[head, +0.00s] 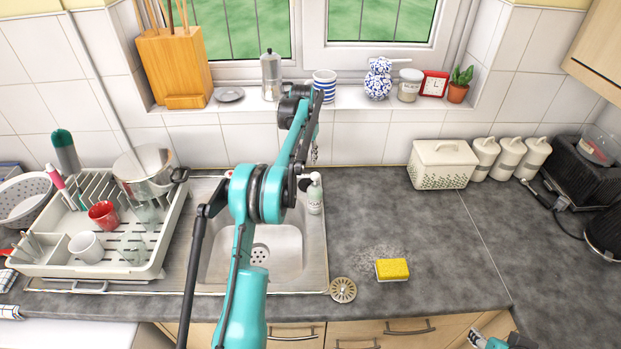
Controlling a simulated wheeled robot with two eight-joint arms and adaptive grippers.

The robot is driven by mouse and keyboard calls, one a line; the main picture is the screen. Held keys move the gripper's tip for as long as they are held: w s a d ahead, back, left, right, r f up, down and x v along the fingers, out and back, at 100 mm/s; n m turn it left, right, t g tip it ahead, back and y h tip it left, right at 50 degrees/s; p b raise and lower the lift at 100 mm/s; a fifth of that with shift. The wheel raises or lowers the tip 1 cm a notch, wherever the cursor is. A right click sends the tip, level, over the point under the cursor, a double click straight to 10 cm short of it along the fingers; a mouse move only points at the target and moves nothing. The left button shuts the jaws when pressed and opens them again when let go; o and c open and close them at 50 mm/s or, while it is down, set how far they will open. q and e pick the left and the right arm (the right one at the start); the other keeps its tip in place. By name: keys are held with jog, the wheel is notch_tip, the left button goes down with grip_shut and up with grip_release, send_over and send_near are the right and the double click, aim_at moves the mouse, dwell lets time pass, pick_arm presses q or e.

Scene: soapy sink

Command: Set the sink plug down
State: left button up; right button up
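My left arm reaches up over the sink (288,277), and its far end is near the window sill. The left gripper (314,138) is small and partly hidden by its own links; whether its fingers are open or shut does not show. A short beaded chain (315,152) hangs at it. A small dark piece (304,184) below the chain, beside the soap bottle, may be the sink plug; my arm partly hides that area. A round slotted metal disc (343,290) lies flat on the counter by the sink's front right corner. My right gripper (492,342) is cut off at the bottom edge.
A yellow sponge (392,269) lies right of the disc. A soap bottle (315,196) stands at the sink's back right. A dish rack (158,255) fills the left side. A cream basket (442,165) and canisters stand at the back right.

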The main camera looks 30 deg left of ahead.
pick_arm(q)
jog(key=s+d+r+m+t, duration=0.1)
jog(key=s+d+r+t, duration=0.2)
jog(key=s+d+r, duration=1.3)
jog(key=s+d+f+t, duration=0.1)
jog(key=s+d+f, duration=0.2)
jog(key=s, duration=0.4)
jog(key=s+d+f+t, duration=0.1)
jog(key=s+d+f, duration=0.2)
jog(key=s, duration=0.4)
jog(key=s+d+f+m, duration=0.1)
jog(key=s+d+f, duration=0.3)
jog(key=s, duration=0.3)
jog(key=shift+d+t, duration=0.4)
jog(key=shift+d, duration=0.15)
jog(key=shift+f, duration=0.1)
